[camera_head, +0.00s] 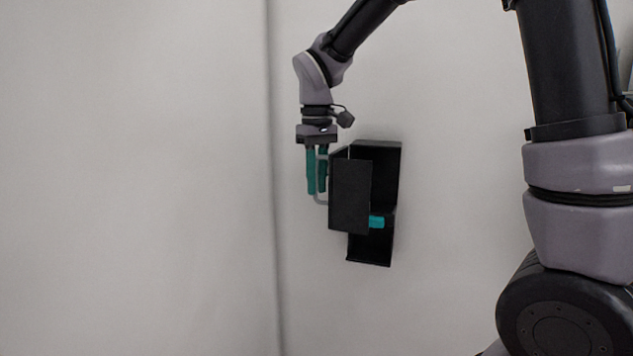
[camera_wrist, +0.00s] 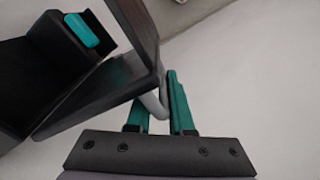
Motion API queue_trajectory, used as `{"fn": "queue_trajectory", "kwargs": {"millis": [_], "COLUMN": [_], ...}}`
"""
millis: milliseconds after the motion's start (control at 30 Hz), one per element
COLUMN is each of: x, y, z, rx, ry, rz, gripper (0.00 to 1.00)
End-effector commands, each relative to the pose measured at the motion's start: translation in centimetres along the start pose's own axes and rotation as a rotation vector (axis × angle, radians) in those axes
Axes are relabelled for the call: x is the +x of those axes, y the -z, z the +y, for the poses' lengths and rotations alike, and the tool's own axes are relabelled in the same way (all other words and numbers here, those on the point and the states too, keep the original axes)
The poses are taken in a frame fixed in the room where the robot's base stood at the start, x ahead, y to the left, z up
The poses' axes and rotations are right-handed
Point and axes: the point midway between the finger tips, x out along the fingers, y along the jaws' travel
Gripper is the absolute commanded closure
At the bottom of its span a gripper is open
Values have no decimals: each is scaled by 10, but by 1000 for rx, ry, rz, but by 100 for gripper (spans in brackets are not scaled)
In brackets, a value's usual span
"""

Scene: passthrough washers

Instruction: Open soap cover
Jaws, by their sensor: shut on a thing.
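The soap cover (camera_head: 349,195) is a black panel on a black wall-mounted box (camera_head: 385,165). It stands swung out at an angle from the box, with the inside partly showing. A grey handle (camera_head: 320,201) sticks out from the cover's left side. My gripper (camera_head: 316,190), with teal fingers, points down at the handle and is shut on it. In the wrist view the fingers (camera_wrist: 160,105) are around the grey handle (camera_wrist: 152,104), beside the cover (camera_wrist: 140,35). A teal block (camera_head: 377,222) sits in the box and also shows in the wrist view (camera_wrist: 81,30).
The box is on a plain pale wall (camera_head: 450,160). A vertical corner or seam (camera_head: 272,180) runs just left of my gripper. The wall to the left and below the box is clear.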

Motion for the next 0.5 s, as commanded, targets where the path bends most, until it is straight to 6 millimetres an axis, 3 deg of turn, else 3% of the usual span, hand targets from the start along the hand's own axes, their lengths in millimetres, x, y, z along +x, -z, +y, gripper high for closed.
{"fn": "queue_trajectory", "kwargs": {"millis": [167,500], "x": [1,1], "y": [0,37], "z": [-6,-9], "rx": [10,247], "ry": [7,7], "rz": [-6,-5], "gripper": [100,100]}}
